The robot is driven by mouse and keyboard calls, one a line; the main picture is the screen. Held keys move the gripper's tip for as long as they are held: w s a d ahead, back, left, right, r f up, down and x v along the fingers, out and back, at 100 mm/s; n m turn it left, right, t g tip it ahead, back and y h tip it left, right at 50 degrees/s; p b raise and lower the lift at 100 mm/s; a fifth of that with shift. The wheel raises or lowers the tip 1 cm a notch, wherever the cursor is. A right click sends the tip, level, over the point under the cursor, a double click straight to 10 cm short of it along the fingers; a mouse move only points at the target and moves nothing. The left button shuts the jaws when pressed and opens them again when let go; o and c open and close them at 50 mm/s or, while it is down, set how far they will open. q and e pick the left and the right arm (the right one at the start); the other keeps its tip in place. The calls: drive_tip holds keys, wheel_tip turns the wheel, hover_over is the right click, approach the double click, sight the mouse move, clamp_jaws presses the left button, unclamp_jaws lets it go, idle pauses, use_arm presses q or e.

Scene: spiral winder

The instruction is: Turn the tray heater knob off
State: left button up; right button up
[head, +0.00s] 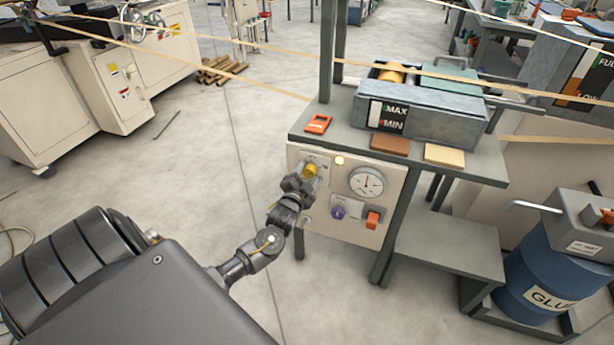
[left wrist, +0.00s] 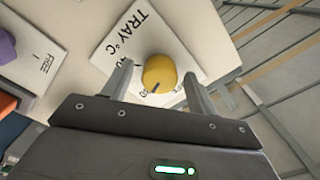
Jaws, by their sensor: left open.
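The tray heater knob (head: 310,170) is yellow and sits at the upper left of a pale control panel (head: 345,235) on the front of the bench. In the left wrist view the knob (left wrist: 159,72) is round, with a dark pointer mark at its lower left, on a white plate (left wrist: 130,40) lettered "TRAY °C". My left gripper (head: 304,180) is at the panel; in the left wrist view its two fingers (left wrist: 158,82) stand apart on either side of the knob. I cannot tell whether they touch it. The plate's scale is partly hidden by the fingers. My right gripper is not in view.
The panel also holds a round gauge (head: 366,183), a purple knob (head: 338,212), an orange switch (head: 373,219) and a lit lamp (head: 339,160). A grey glue tray (head: 440,118) stands on the bench above. A blue glue drum (head: 535,275) stands right.

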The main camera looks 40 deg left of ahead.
use_arm(q)
drive_tip(key=shift+c, duration=0.2)
drive_tip(key=c, duration=1)
drive_tip(key=shift+o, duration=0.2)
drive_tip(key=shift+n, duration=0.3)
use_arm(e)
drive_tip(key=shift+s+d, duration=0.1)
use_arm(q)
drive_tip(key=shift+r+n+p, duration=0.1)
drive_tip(key=shift+n+p, duration=0.6)
drive_tip(key=shift+n, duration=0.2)
drive_tip(key=n+p, duration=0.2)
drive_tip(key=n, duration=0.5)
drive_tip(key=shift+p, duration=0.35)
drive_tip(key=shift+n+p, duration=0.6)
drive_tip(key=shift+n, duration=1.8)
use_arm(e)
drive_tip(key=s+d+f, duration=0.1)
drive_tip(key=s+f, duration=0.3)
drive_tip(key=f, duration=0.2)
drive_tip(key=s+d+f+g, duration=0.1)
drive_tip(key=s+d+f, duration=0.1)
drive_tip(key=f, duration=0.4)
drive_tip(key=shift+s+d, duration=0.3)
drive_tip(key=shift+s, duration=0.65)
use_arm(q)
drive_tip(key=o, duration=1)
